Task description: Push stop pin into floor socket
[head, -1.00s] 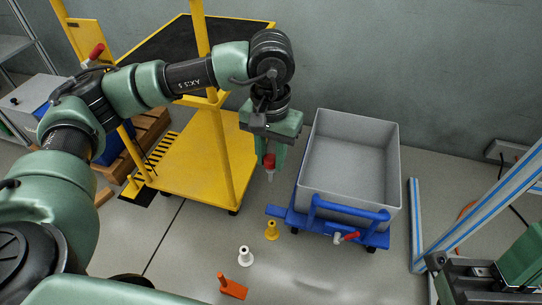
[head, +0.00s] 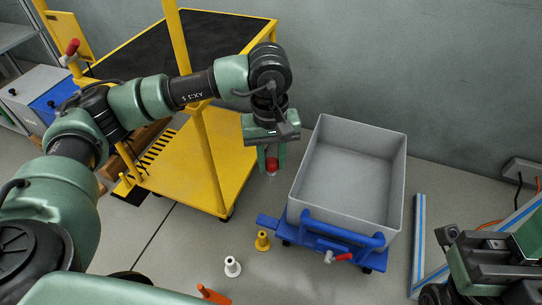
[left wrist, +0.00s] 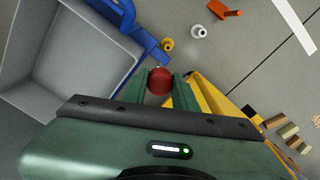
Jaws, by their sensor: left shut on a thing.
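My left gripper (head: 271,160) is shut on a pin with a red knob (head: 271,164), which hangs upright below it. The red knob (left wrist: 160,80) also shows between the fingers in the left wrist view. The pin's lower end is small and pale in the head view, clear of the floor. A yellow flanged socket (head: 263,240) and a white one (head: 232,266) stand on the floor, nearer than the pin in the head view. Both sockets, yellow (left wrist: 167,44) and white (left wrist: 198,31), show in the left wrist view. My right gripper (head: 490,262) is partly in view at lower right; its jaws are unclear.
A blue trolley (head: 330,240) carrying a grey bin (head: 305,195) stands right of the pin. A yellow cart (head: 205,165) stands to the left. An orange piece (head: 213,296) lies at the bottom edge. Open floor lies between the carts.

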